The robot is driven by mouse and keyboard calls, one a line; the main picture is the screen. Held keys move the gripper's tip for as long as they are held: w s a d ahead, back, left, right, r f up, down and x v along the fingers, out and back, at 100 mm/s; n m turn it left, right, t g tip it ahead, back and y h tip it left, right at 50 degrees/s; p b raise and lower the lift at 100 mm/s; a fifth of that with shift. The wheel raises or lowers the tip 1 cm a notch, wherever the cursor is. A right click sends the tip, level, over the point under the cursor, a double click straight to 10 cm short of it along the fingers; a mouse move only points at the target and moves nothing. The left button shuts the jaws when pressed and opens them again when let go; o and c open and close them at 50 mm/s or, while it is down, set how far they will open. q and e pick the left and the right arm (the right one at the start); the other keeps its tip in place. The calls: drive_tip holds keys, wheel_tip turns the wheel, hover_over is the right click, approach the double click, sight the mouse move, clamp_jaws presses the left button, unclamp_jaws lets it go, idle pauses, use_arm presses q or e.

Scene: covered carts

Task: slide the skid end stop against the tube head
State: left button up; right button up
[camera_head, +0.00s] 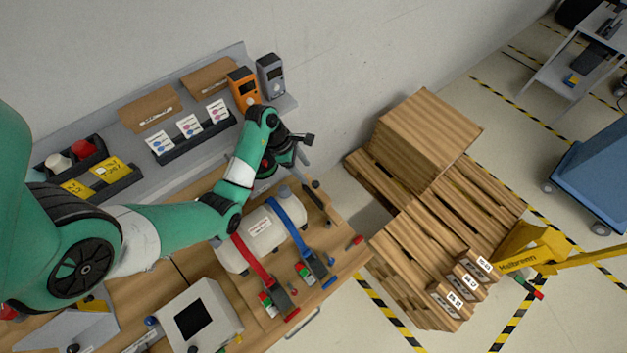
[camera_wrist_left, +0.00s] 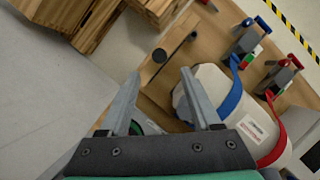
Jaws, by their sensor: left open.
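A white tube (camera_head: 250,240) lies on the wooden bench under a red strap and a blue strap; it also shows in the left wrist view (camera_wrist_left: 225,90). A dark bar with a round black knob, which looks like the skid end stop (camera_head: 328,204), stands beyond the tube's right end. In the left wrist view the black knob (camera_wrist_left: 160,55) shows just past my fingertips. My left gripper (camera_head: 303,156) is open and empty above this end of the bench. In its wrist view the fingers (camera_wrist_left: 160,76) are spread, with the bar beyond them. I cannot tell whether bar and tube touch. My right gripper is not in view.
A grey box with a dark screen (camera_head: 197,318) stands front left. A grey shelf (camera_head: 205,150) with bins, cards and meters runs behind. Stacked pallets (camera_head: 425,225) stand right of the bench, with a yellow pallet truck (camera_head: 525,252).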

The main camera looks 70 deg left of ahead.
sight(315, 183)
use_arm(q)
drive_tip(key=b+x, duration=0.1)
drive_tip(key=x, duration=0.7)
drive_tip(key=shift+r, duration=0.1)
clamp_jaws()
idle(1.0)
